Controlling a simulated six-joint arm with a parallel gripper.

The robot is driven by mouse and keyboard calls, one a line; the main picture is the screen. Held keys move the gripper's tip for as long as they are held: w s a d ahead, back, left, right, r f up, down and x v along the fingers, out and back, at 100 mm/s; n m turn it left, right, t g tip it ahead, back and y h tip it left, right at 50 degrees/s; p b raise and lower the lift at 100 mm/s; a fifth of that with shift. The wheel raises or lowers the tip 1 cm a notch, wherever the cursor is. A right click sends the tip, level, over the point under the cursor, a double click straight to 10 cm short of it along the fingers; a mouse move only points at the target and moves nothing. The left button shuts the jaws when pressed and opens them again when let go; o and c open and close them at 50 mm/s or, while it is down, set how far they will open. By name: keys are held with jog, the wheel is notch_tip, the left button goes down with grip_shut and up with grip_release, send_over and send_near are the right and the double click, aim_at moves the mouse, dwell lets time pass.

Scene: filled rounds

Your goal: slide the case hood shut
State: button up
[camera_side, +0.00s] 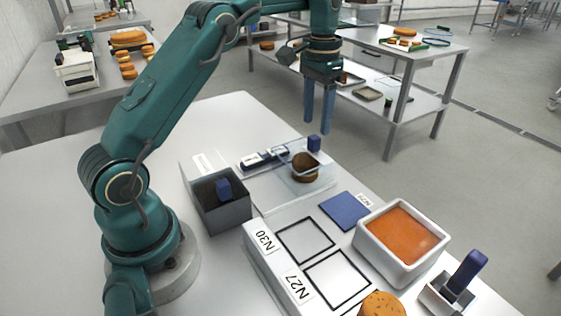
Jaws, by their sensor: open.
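The display case has a clear hood (285,163) over a pale base on the white table. A blue knob (314,143) stands at its far right end. A brown round (305,168) and a dark blue and white item (264,158) show at the hood; I cannot tell how far it covers them. My gripper (317,128) points down with its two blue fingers apart and nothing between them. In the picture its tips are just above the blue knob. I cannot tell the exact gap in depth.
An open grey box (222,215) with a blue block (223,188) stands left of the case. A white tub (402,243) of orange filling, a blue square (345,210), a bun (382,304) and a blue-handled tool (466,272) lie nearer. The table's left part is clear.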

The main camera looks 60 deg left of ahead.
aim_at(314, 137)
jog(key=shift+a+f, duration=0.1)
jog(key=shift+f, duration=2.55)
grip_shut()
